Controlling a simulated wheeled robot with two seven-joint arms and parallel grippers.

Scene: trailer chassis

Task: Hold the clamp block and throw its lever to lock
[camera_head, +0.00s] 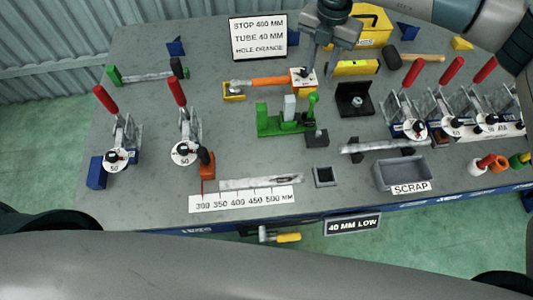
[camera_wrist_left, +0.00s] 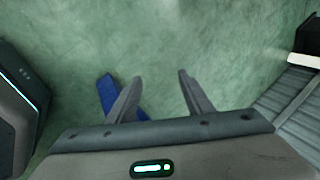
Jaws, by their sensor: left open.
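Toggle clamps with red levers stand on the bench; I cannot tell which one is the task's clamp block. One clamp (camera_head: 118,145) is at the far left beside a blue block, and a second clamp (camera_head: 186,138) is to its right. Both levers are raised and tilt up-left. Several similar clamps (camera_head: 447,118) stand in a row at the right, levers raised. My right gripper (camera_head: 308,70) points down at a small white-topped block near the back middle; its fingertips are unclear. My left gripper (camera_wrist_left: 157,88) is open and empty over the green floor, outside the head view.
A green fixture (camera_head: 284,120) with a green handle stands mid-bench. A yellow box (camera_head: 371,28) and a mallet (camera_head: 412,73) are at the back right.

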